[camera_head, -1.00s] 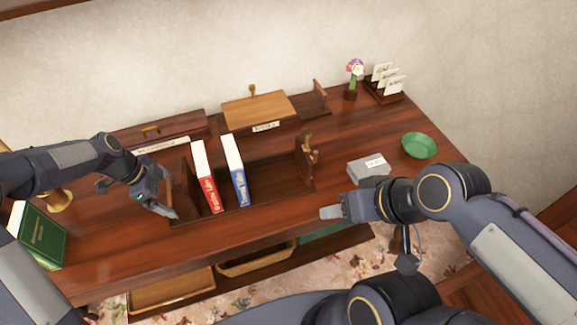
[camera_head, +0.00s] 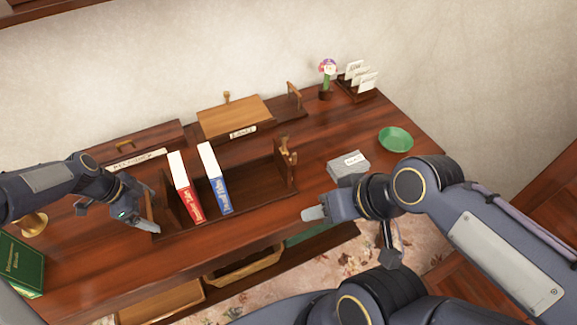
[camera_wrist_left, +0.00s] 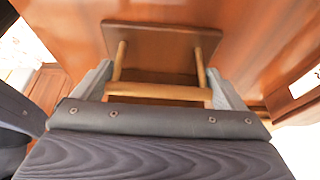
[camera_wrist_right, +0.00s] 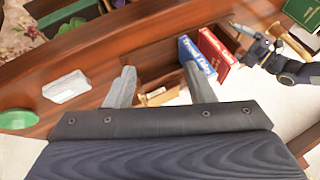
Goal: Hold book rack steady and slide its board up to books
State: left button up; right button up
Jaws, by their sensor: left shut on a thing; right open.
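The wooden book rack (camera_head: 244,206) stands on the desk. A red book (camera_head: 185,187) and a blue book (camera_head: 213,178) stand side by side towards its left end. The upright board (camera_head: 284,165) is at the right end, with a clear gap between it and the blue book. My left gripper (camera_head: 143,222) is at the rack's left end; in the left wrist view it is shut on a wooden handle (camera_wrist_left: 160,92) fixed to the end panel (camera_wrist_left: 160,45). My right gripper (camera_head: 314,213) is open and empty, in front and right of the board.
A grey box (camera_head: 348,165) and a green bowl (camera_head: 396,139) lie right of the rack. Behind it are a wooden box (camera_head: 233,116), a flower (camera_head: 327,72) and a card holder (camera_head: 358,85). A green book (camera_head: 20,263) lies at the far left.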

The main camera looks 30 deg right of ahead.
jog(key=shift+c, duration=1.3)
jog(key=shift+w+d+r, duration=0.15)
jog(key=shift+w+r, duration=0.05)
jog(key=shift+w, duration=0.1)
jog(key=shift+c, duration=1.3)
jog(key=shift+g+y, duration=0.3)
jog(key=shift+g, duration=0.5)
jog(key=w, duration=0.1)
jog(key=w+d+r, duration=0.1)
jog(key=w, duration=0.1)
jog(key=w+d+r, duration=0.1)
jog(key=w, duration=0.1)
jog(key=shift+d+r, duration=0.1)
jog(key=shift+d, duration=0.05)
grip_shut()
jog(key=w+d+f+g+y, duration=0.1)
jog(key=w+d+f, duration=0.2)
jog(key=w, duration=0.3)
jog(key=w+d+f+n+g+y, duration=0.1)
jog(key=w+d+f, duration=0.1)
jog(key=w+d, duration=0.3)
jog(key=w+d+f+g+y, duration=0.2)
jog(key=w+f, duration=0.1)
jog(key=w, duration=0.3)
jog(key=x, duration=0.8)
jog(key=shift+w+a+f, duration=0.15)
jog(key=shift+w+f, duration=0.25)
jog(key=shift+a, duration=0.1)
